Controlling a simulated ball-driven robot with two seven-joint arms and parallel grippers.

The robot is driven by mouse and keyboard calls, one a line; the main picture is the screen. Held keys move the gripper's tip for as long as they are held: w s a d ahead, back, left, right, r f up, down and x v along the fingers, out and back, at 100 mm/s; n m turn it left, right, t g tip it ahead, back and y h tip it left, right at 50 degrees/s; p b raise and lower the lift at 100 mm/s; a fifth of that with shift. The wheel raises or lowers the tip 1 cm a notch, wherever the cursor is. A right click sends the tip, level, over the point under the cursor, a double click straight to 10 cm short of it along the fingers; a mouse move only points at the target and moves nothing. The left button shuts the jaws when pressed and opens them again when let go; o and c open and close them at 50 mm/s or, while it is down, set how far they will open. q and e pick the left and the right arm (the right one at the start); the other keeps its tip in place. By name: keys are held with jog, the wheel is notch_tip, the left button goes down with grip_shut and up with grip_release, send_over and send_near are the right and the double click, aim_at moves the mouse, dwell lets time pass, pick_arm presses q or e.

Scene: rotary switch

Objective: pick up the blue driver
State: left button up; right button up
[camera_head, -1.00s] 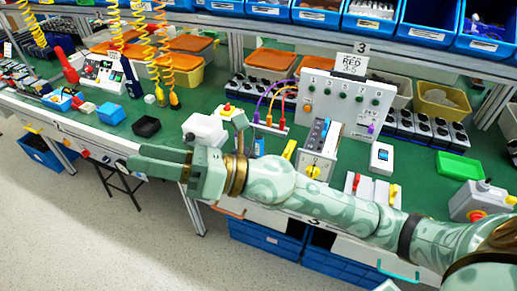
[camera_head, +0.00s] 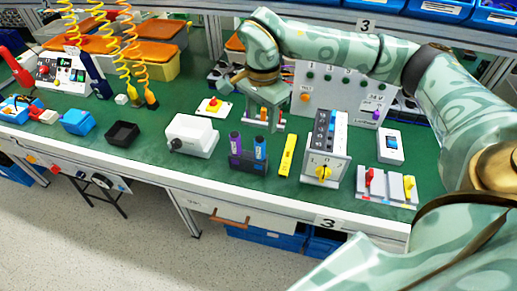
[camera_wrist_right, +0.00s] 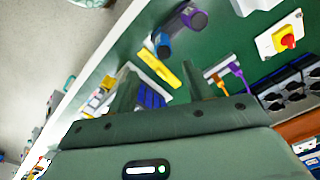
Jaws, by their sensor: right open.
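The blue driver (camera_head: 260,147) stands upright in a dark holder (camera_head: 248,163) near the bench's front edge, beside a purple driver (camera_head: 235,143). In the right wrist view the blue driver (camera_wrist_right: 160,44) and purple driver (camera_wrist_right: 188,17) show at the top, beyond the fingers. My right gripper (camera_head: 264,118) is open and empty, pointing down over the bench behind the holder, apart from the drivers. Its spread fingers (camera_wrist_right: 160,80) also show in the wrist view. My left gripper is not in view.
A white box with a knob (camera_head: 192,136) stands left of the holder. A yellow bar (camera_head: 287,155) and a rotary switch box (camera_head: 324,150) stand to its right. A red button box (camera_head: 214,107) and a grey panel (camera_head: 340,95) are behind.

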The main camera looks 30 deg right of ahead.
aim_at(260, 138)
jog(key=f, duration=0.2)
jog(key=w+f+b, duration=0.1)
jog(key=f, duration=0.2)
jog(key=shift+w+a, duration=0.15)
jog(key=shift+w, duration=0.05)
jog(key=shift+s+f+b, duration=0.25)
jog(key=shift+f+b, duration=0.05)
jog(key=shift+f, duration=0.65)
notch_tip(260, 138, down, 4)
jog(key=shift+f+b, duration=0.2)
jog(key=shift+b, duration=0.6)
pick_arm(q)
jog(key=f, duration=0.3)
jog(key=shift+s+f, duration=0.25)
pick_arm(e)
jog(key=shift+s+r, duration=0.1)
jog(key=c, duration=1.1)
